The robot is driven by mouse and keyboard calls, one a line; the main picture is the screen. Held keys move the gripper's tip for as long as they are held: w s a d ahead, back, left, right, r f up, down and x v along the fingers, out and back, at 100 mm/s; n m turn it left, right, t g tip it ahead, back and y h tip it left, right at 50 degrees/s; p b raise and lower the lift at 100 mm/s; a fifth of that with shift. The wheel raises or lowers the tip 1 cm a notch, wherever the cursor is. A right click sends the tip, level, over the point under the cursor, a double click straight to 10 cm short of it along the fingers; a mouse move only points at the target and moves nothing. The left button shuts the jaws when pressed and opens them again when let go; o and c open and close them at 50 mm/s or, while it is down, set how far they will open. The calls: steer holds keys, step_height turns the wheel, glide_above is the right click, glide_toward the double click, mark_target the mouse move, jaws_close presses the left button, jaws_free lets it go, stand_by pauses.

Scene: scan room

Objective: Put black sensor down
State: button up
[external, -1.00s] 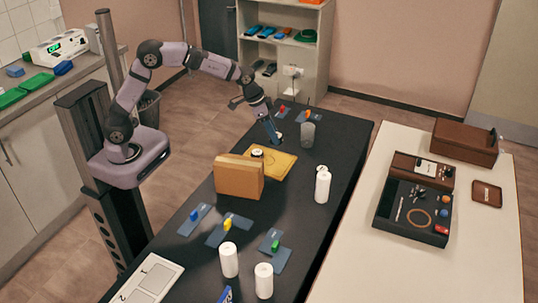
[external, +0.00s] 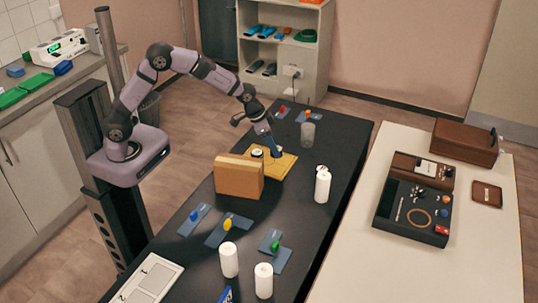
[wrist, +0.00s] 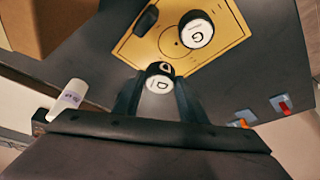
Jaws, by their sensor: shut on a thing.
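My gripper (wrist: 158,88) is shut on a small black piece, which I take as the black sensor (wrist: 165,68). A white round face marked D shows between the fingers. In the external view my gripper (external: 274,153) is low over the yellow board (external: 286,164), and the held piece is hard to make out there. In the wrist view the yellow board (wrist: 232,44) lies just beyond the fingertips. A round piece with a white top marked G (wrist: 196,31) and a small black object (wrist: 146,18) are on it. I cannot tell whether the held piece touches the board.
A cardboard box (external: 238,178) stands close to the board, in front and left. A grey cup (external: 307,134) stands behind it, and a white bottle (external: 322,186) to the right. Blue cards with coloured pieces lie farther off. Bare black tabletop (external: 345,145) lies right.

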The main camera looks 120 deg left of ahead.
steer(key=shift+f+p, duration=0.3)
steer(key=shift+f, duration=1.5)
steer(key=shift+f, duration=0.15)
steer(key=o, duration=1.1)
steer(key=shift+s+r, duration=0.15)
steer(key=shift+r, duration=0.35)
steer(key=b+v, duration=0.1)
steer(key=v, duration=1)
steer(key=shift+d+r, duration=0.1)
